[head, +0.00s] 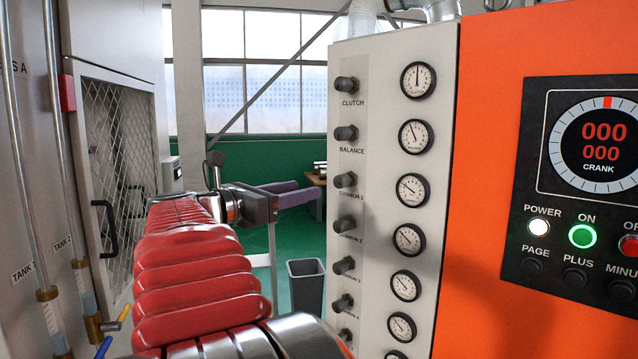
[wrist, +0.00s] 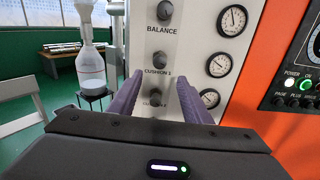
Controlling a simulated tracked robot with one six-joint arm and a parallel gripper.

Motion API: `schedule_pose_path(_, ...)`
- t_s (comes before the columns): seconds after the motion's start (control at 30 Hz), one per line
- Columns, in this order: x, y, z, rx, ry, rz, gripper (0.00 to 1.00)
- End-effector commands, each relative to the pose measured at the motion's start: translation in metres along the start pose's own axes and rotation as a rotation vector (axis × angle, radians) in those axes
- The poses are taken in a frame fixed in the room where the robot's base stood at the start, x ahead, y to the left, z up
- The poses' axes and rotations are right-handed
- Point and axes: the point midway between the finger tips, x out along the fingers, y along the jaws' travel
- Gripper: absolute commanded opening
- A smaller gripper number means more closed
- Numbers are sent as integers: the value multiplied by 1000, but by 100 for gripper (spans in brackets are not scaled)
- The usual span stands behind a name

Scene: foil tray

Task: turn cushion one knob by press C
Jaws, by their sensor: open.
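The cushion one knob (head: 345,180) is a black knob on the pale panel of the press, third from the top, with the CUSHION 1 label beneath it. It also shows in the wrist view (wrist: 159,58), above and between the purple fingertips. My gripper (head: 322,190) is open and empty, left of the panel in the head view, with a small gap to the knob column. In the wrist view my gripper's fingers (wrist: 157,88) point at the panel. The knob below cushion one (wrist: 155,97) appears between them, its label partly unreadable.
A column of round gauges (head: 413,190) runs right of the knobs. The orange cabinet (head: 490,200) has a display and lit buttons. A grey bin (head: 306,287) stands on the green floor. A bottle on a stand (wrist: 90,68) is left of my fingers.

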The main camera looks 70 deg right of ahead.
Motion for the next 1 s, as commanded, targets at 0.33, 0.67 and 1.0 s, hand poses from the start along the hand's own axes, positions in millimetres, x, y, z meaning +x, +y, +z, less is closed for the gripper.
schedule_pose_path(0.33, 2, 0, 0, 1, 0, -1, 44)
schedule_pose_path(0.67, 30, -1, 0, 3, 0, -3, 44)
schedule_pose_path(1.0, 81, -1, 0, 3, -1, -3, 44)
